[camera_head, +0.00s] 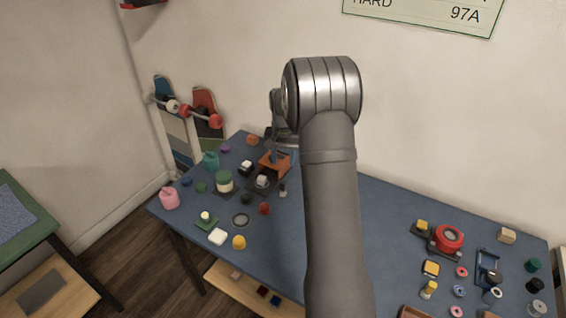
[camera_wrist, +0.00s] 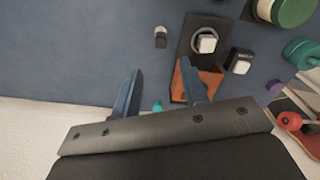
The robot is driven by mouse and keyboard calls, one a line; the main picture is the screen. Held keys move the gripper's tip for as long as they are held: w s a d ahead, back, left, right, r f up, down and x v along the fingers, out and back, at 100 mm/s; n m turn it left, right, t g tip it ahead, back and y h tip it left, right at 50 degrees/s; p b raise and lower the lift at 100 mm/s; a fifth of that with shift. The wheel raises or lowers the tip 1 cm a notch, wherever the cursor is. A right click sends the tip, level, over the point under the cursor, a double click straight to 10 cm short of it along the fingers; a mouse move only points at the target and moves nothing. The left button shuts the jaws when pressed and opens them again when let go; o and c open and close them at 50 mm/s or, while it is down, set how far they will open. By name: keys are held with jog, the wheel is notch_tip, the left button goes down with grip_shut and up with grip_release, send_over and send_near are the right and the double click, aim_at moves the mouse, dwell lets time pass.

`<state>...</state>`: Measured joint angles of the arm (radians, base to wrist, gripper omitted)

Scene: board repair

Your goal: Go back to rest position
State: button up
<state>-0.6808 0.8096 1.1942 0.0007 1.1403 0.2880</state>
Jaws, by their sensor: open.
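My gripper (camera_wrist: 158,92) shows in the wrist view with its two blue fingers apart and nothing held between them. In the head view my arm stands in front of the table's middle, and my gripper (camera_head: 279,150) is partly hidden at the back of the table, over or near an orange block (camera_head: 270,168). In the wrist view the right finger overlaps the orange surface (camera_wrist: 212,82); I cannot tell whether they touch. A small teal thing (camera_wrist: 158,105) shows between the fingers, farther off.
The blue table (camera_head: 380,203) holds many small parts. A dark plate (camera_wrist: 190,50) with a white-topped ring piece (camera_wrist: 206,43) lies close by. A red round part (camera_head: 449,237) stands at right. Skateboards (camera_head: 205,105) lean on the wall behind. My arm hides the table's middle.

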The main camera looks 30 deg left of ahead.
aim_at(283, 183)
jog(key=shift+f, duration=0.1)
jog(key=shift+f, duration=4.1)
jog(key=shift+f, duration=0.1)
